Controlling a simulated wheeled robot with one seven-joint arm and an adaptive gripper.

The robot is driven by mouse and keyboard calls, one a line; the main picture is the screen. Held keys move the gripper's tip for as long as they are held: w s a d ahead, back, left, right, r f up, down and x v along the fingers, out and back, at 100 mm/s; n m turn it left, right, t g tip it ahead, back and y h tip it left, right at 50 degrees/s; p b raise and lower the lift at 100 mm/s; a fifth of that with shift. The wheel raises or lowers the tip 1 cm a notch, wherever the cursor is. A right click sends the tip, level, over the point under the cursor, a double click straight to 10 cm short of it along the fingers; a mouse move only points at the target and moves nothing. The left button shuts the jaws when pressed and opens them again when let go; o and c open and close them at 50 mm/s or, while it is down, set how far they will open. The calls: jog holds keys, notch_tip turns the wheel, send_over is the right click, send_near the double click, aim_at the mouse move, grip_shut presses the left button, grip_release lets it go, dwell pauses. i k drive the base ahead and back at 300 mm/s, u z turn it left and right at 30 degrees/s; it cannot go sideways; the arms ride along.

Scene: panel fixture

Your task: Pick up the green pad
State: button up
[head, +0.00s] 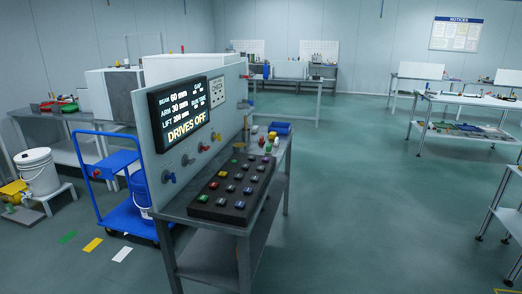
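A small green pad (203,198) appears at the near left corner of a black board (207,211), on the grey bench in the middle of the head view. A flat green patch (68,237) also lies on the floor at the left, beside a yellow and a white one. My gripper is not in view.
An upright panel with a lit display (185,113) and knobs stands along the bench's left side. A blue cart (122,205) stands left of the bench. A white bucket (36,172) is farther left. The floor (370,210) right of the bench is clear.

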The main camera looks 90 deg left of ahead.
aim_at(269, 150)
jog(key=u, duration=1.85)
jog(key=k, duration=1.2)
jog(key=z, duration=1.05)
jog(key=i, duration=0.7)
jog(key=u, duration=0.35)
jog(key=i, duration=2.1)
jog(key=u, duration=0.95)
jog(key=i, duration=1.2)
jog(key=u, duration=1.9)
jog(key=i, duration=0.7)
jog(key=u, duration=0.65)
